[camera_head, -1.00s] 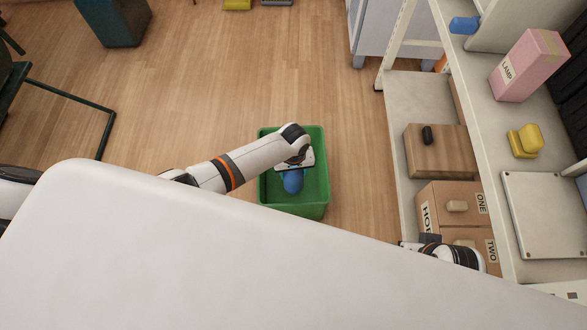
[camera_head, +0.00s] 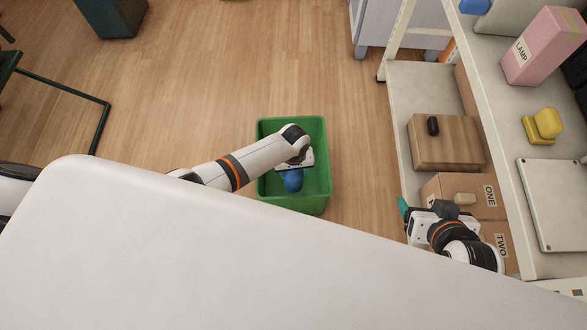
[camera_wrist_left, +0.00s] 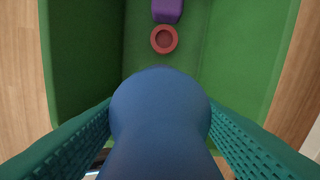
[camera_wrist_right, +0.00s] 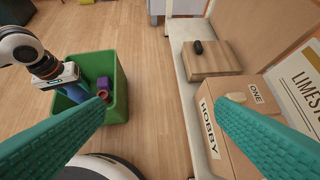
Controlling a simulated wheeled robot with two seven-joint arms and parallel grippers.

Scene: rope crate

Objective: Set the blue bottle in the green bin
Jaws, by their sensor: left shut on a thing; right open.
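The green bin (camera_head: 318,196) stands on the wooden floor in the middle of the head view. The blue bottle (camera_head: 293,182) is over the bin's opening, within its outline. My left gripper (camera_head: 294,164) is shut on the bottle, which fills the space between its teal fingers in the left wrist view (camera_wrist_left: 160,125). Below the bottle, a purple thing (camera_wrist_left: 167,9) and a red ring-shaped thing (camera_wrist_left: 164,39) lie in the bin. I cannot tell whether the bottle touches the bin floor. My right gripper (camera_head: 405,208) is open and empty beside the shelf's boxes.
A shelf unit on the right holds a wooden box (camera_head: 446,142), cardboard boxes labelled ONE (camera_head: 474,188) and TWO, a pink LAMP box (camera_head: 541,45) and a yellow thing (camera_head: 543,125). The floor behind the bin is clear. My white body covers the lower front.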

